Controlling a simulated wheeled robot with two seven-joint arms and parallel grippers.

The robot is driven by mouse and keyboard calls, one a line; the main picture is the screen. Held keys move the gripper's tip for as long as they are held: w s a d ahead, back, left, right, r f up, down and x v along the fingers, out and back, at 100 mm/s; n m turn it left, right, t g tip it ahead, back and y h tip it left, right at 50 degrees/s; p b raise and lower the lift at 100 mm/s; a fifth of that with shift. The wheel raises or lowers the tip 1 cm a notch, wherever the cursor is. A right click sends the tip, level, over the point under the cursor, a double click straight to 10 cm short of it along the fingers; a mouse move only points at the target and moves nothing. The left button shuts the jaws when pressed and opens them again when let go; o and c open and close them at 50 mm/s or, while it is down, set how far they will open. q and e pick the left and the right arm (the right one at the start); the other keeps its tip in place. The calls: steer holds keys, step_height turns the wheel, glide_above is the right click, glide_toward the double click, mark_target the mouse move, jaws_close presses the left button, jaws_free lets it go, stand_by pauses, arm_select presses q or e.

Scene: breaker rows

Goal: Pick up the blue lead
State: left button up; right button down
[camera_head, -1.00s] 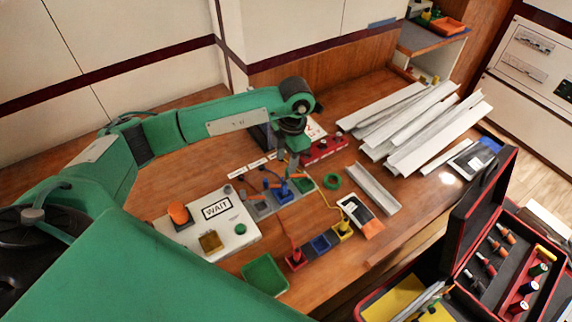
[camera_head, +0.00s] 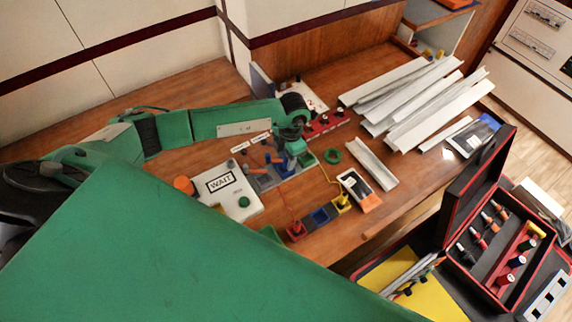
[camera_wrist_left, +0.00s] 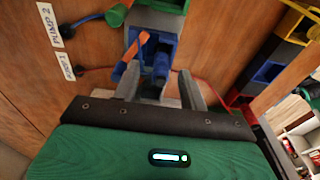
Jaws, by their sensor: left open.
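The blue lead's plug (camera_wrist_left: 160,66) stands in a blue block of the breaker row, beside an orange lever (camera_wrist_left: 135,47). My left gripper (camera_wrist_left: 160,78) is open, with one finger on each side of the plug in the left wrist view; I cannot tell whether they touch it. In the head view my left gripper (camera_head: 291,160) is low over the breaker row and partly hides the blue block (camera_head: 284,168). My right gripper is not in view.
A front row holds red (camera_head: 296,232), blue (camera_head: 321,215) and yellow (camera_head: 343,203) blocks, with red and yellow leads running to it. A white WAIT box (camera_head: 228,205) stands left. A green ring (camera_head: 332,156) and metal channels (camera_head: 425,105) lie right. An open case (camera_head: 480,215) stands front right.

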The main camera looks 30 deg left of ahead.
mark_target(286, 165)
arm_select(q)
steer(key=shift+s+f, duration=0.15)
steer(key=shift+f, duration=1.1)
jaws_close()
steer(key=shift+r, duration=0.1)
